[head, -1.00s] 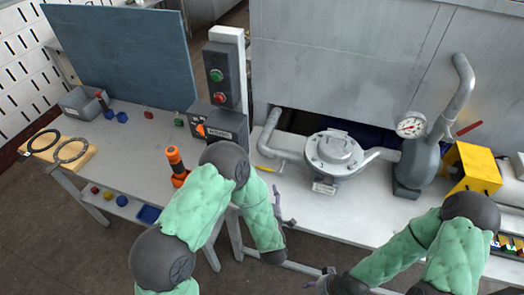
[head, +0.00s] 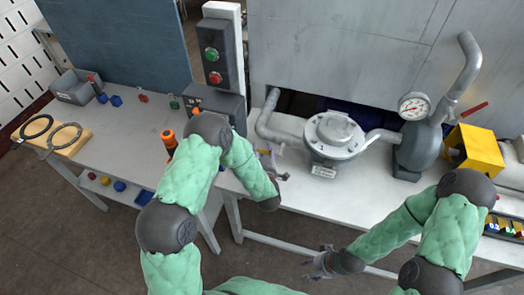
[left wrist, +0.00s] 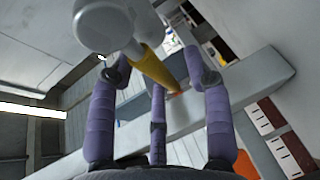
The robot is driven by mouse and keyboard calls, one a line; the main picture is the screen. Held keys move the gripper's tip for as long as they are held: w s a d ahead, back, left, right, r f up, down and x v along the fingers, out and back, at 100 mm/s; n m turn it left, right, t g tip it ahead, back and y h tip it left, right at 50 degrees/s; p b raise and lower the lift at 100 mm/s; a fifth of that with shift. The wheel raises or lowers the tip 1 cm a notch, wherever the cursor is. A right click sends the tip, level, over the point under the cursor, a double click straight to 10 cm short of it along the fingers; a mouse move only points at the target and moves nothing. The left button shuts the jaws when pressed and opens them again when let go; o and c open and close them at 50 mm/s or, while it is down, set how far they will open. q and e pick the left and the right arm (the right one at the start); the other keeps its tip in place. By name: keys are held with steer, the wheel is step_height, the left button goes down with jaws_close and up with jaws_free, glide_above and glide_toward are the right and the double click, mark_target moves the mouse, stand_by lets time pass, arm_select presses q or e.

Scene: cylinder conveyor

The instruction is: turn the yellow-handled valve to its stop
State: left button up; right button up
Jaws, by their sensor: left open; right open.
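The valve's yellow handle (left wrist: 152,67) shows in the left wrist view, slanting down from a grey pipe fitting (left wrist: 103,25) into the space between my purple fingers. My left gripper (left wrist: 157,95) is open around the handle's outer part. I cannot tell whether any finger touches it. In the head view my left gripper (head: 269,163) is at the table's left front, beside the bent grey pipe (head: 268,117), and largely hides the handle. My right gripper (head: 320,264) is open and empty, low in front of the table.
A round grey flanged housing (head: 335,128) stands right of the pipe. A button post (head: 222,60) stands behind left.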

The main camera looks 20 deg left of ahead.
arm_select(q)
steer(key=shift+w+a, duration=0.1)
steer(key=shift+w, duration=0.15)
jaws_close()
